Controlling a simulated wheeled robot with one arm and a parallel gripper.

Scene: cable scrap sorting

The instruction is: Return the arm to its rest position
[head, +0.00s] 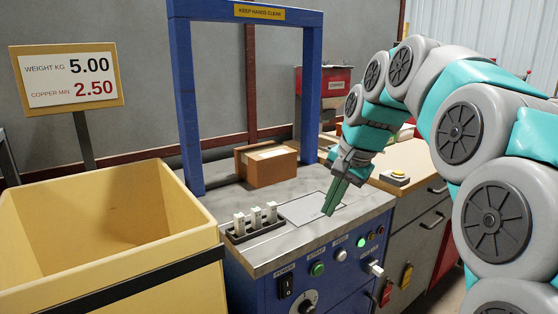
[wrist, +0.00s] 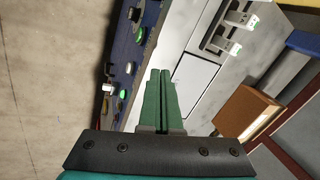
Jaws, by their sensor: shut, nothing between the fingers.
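My gripper (head: 334,196) hangs at the end of my grey and teal arm in the head view, over the right part of the blue machine's grey top (head: 290,242). Its green fingers are closed together with nothing between them. The fingers also show in the wrist view (wrist: 164,84), pointing toward the pale square plate (wrist: 184,82) set in the machine top. That plate (head: 308,209) lies just left of the fingertips in the head view. I cannot tell the exact height of the fingertips above the top.
A yellow bin (head: 190,224) stands at the left, a weight sign (head: 68,79) behind it. A blue frame (head: 188,100) rises over the machine. A cardboard box (head: 266,165) and a black holder with white pieces (head: 256,222) are on top. A wooden counter (head: 410,156) is at right.

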